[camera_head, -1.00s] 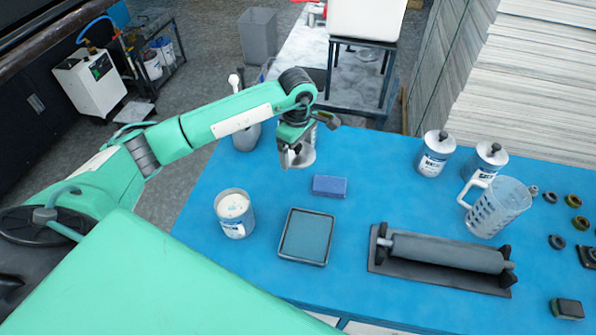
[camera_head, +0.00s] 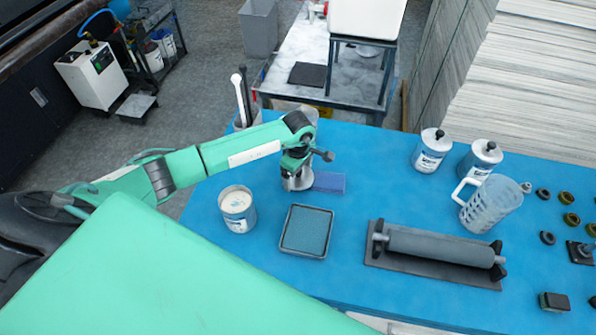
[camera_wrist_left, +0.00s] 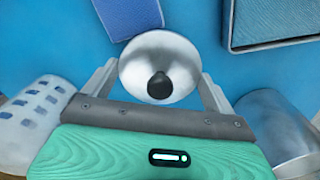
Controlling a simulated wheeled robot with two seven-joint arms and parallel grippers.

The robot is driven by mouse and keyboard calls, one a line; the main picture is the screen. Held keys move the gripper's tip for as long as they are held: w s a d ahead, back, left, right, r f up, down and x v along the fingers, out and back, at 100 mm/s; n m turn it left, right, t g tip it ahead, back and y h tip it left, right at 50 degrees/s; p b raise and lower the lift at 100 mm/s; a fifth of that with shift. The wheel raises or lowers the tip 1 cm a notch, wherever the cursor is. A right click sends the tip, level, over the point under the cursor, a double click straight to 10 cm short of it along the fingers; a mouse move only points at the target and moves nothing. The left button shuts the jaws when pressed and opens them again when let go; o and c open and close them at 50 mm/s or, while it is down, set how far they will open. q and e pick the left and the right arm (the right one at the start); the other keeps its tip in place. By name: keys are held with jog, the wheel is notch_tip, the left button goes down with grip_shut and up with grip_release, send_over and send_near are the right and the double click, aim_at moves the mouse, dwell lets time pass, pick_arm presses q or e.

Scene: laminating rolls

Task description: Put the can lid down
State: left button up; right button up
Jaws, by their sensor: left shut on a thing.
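The can lid (camera_wrist_left: 160,58) is a round silver metal disc with a black knob, seen in the left wrist view between my gripper's fingers. My left gripper (camera_wrist_left: 158,84) is shut on it. In the head view my left gripper (camera_head: 297,172) holds the silver lid (camera_head: 297,184) low at the blue table, just left of the blue block (camera_head: 329,182). Whether the lid touches the table is hard to tell. The open can (camera_head: 238,209) with white contents stands to the left and nearer. My right gripper does not show.
A framed blue-green pad tray (camera_head: 306,231) lies in front of the gripper. A grey roller on a stand (camera_head: 440,246) is to the right. A perforated container (camera_wrist_left: 35,112) is near the gripper.

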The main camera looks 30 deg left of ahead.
pick_arm(q)
jog(key=shift+f+b, duration=0.55)
jog(key=shift+b, duration=0.15)
jog(key=o, duration=0.7)
jog(key=shift+r, duration=0.15)
jog(key=shift+r+p, duration=0.2)
jog(key=shift+p, duration=0.25)
jog(key=shift+r+p, duration=0.4)
jog(key=shift+p, duration=0.05)
notch_tip(320, 180, up, 11)
jog(key=b, duration=0.4)
jog(key=shift+f, duration=0.15)
jog(key=shift+r, duration=0.45)
